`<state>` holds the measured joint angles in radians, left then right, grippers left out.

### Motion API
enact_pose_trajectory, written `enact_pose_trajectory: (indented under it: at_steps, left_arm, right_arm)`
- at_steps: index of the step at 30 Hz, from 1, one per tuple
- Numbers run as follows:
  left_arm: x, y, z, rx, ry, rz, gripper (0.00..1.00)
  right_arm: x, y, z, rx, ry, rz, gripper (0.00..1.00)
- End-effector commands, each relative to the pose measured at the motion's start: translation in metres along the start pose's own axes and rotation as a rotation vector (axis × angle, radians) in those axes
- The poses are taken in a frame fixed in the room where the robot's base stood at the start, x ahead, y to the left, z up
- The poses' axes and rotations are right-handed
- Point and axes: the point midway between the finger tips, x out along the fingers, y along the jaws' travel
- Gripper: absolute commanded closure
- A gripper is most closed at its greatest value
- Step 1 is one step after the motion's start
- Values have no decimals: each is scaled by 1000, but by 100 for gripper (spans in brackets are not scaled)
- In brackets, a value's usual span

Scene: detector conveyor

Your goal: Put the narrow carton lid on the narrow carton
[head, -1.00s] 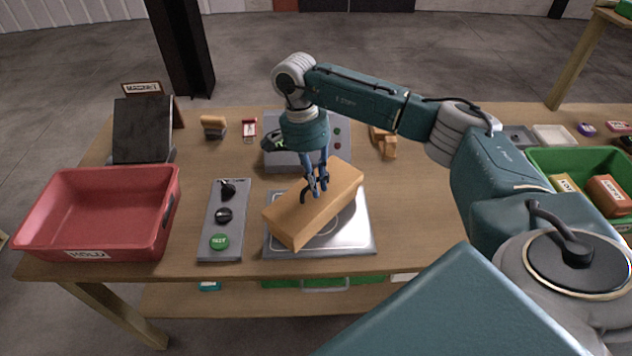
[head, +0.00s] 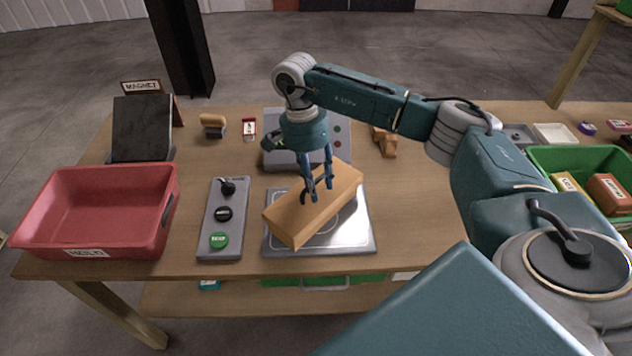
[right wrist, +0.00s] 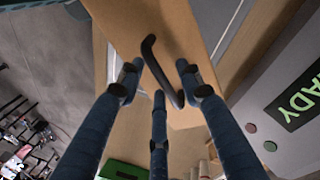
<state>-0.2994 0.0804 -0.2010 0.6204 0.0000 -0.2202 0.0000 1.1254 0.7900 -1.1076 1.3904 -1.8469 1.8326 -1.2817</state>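The narrow carton lid (head: 284,213) is a tan slab with a dark bar handle (right wrist: 158,70). It lies on the narrow carton (head: 322,215), whose tan side shows below it; I cannot make out the seam between them. The carton lies at a slant on a silver plate (head: 362,240). My right gripper (head: 318,191) is just above the lid, pointing down. Its blue fingers are spread on either side of the handle; in the right wrist view the handle shows between them with gaps. My left gripper is not in view.
A red bin (head: 95,208) stands at the left and a button panel (head: 221,240) beside the plate. A grey box with lights (head: 290,150) stands behind the carton. A green crate (head: 590,160) with cartons is at the right.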

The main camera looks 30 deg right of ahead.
Motion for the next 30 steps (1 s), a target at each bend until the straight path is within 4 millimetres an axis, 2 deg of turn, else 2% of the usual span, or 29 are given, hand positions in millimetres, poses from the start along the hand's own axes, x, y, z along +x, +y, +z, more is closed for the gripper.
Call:
enact_pose_trajectory:
  at_steps: [4, 7, 15, 21, 25, 30]
  left_arm:
    - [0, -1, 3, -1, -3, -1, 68]
    - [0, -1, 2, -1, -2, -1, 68]
    - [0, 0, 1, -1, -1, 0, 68]
    - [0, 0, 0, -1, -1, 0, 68]
    - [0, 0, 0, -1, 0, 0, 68]
    - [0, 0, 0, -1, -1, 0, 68]
  right_arm:
    - [-5, 0, 0, 0, 0, -2, 64]
    - [-17, -1, 0, 0, 0, -4, 64]
    - [-74, -2, 0, 0, 1, -5, 64]
    - [-107, -1, 0, 1, 2, -2, 64]
    - [-117, -1, 0, 0, 1, -1, 64]
    - [-120, 0, 0, 0, 0, 1, 64]
